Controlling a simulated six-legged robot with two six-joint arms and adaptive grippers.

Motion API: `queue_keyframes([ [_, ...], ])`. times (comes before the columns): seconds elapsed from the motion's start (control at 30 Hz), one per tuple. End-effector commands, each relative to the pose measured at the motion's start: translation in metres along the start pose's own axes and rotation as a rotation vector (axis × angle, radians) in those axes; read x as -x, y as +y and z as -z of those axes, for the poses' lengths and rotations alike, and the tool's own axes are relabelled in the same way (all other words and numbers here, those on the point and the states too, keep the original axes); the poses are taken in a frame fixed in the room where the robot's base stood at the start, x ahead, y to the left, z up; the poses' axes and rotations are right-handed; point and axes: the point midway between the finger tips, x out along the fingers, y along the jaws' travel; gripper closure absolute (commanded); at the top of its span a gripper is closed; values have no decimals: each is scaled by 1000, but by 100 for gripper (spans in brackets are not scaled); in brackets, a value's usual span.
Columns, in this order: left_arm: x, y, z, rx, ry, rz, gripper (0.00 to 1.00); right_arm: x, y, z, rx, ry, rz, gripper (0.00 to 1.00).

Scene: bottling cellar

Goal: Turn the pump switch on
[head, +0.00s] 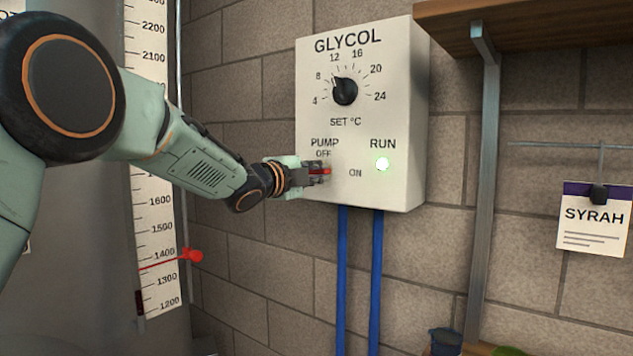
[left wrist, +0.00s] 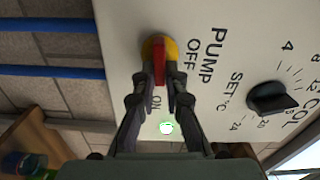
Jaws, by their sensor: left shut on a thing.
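The pump switch is a red handle on a yellow round base (left wrist: 148,50), on the front of the white GLYCOL control box (head: 400,100). The red handle (left wrist: 159,65) lies level on the panel, its tip (head: 327,171) pointing right toward the ON label. OFF is printed above it. The RUN lamp (head: 383,163) glows green; it also shows in the left wrist view (left wrist: 166,128). My left gripper (head: 318,171) is shut on the red handle, with its two fingers (left wrist: 160,90) on either side. The base is hidden in the head view. My right gripper is not in view.
A black temperature dial (head: 345,91) sits above the switch. Two blue pipes (head: 342,270) run down from the box. A wooden shelf (head: 520,20) with a metal bracket is at right. A level scale (head: 160,225) with a red pointer (head: 192,255) stands at left.

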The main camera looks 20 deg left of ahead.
Motion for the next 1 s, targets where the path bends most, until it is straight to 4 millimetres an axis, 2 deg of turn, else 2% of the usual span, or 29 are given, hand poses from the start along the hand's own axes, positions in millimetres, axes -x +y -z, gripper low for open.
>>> queue_keyframes([
  [0.03, 0, -5, 0, -24, 2, 14, 100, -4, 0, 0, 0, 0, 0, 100],
  [0.3, 0, -6, 1, -101, 1, 14, 100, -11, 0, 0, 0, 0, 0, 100],
  [0.8, 0, -6, 1, -115, 1, 14, 100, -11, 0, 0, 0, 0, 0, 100],
  [0.83, 0, -6, 1, -115, 1, 14, 87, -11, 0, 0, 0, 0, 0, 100],
  [1.0, 0, -5, 0, -114, 1, 11, 73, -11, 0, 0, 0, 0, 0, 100],
])
